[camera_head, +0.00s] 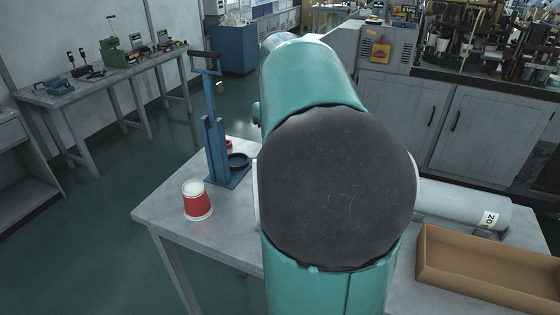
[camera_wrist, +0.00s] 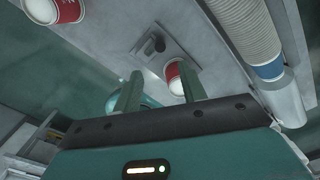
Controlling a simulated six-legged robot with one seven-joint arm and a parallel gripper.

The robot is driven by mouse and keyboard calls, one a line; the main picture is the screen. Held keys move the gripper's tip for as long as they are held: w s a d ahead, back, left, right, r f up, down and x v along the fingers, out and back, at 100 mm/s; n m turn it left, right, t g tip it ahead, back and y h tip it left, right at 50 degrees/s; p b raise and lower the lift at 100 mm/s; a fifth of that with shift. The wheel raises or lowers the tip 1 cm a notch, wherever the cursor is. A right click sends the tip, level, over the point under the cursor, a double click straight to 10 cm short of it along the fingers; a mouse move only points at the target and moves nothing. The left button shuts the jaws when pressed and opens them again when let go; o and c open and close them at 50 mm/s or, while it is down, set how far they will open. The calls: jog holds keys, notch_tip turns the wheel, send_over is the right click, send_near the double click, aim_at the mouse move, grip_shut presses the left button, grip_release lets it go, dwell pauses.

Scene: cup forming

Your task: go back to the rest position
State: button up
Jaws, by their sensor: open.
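My gripper (camera_wrist: 160,84) shows in the wrist view with its two green fingers apart and nothing held between them. A red and white cup (camera_wrist: 174,77) is beyond the fingertips, partly behind the right finger. Another red and white cup (camera_wrist: 68,10) is cut off at the top left of that view. In the head view a red and white paper cup (camera_head: 197,203) stands upright at the table's left front. My large teal arm fills the middle of the head view and hides the gripper there.
A blue lever press (camera_head: 215,140) stands on the grey table (camera_head: 165,215), with a small red thing (camera_head: 229,146) beside it. A grey cylinder (camera_head: 460,203) and an open cardboard box (camera_head: 480,285) are at the right. The wrist view shows a ribbed white column (camera_wrist: 245,30).

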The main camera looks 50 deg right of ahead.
jog(key=shift+r, duration=0.75)
jog(key=s+a+f+m+t, duration=0.2)
jog(key=a+m, duration=0.8)
jog(key=m, duration=0.1)
jog(key=s+a+f+m+t, duration=0.1)
jog(key=s+a+f+m, duration=0.2)
jog(key=a+m, duration=0.7)
jog(key=s+a+f+m+t, duration=0.2)
jog(key=a+f+m, duration=0.1)
jog(key=a+m, duration=0.7)
jog(key=shift+s+a+m+t, duration=0.2)
jog(key=shift+m+t, duration=0.1)
jog(key=shift+m, duration=0.8)
jog(key=shift+d, duration=0.1)
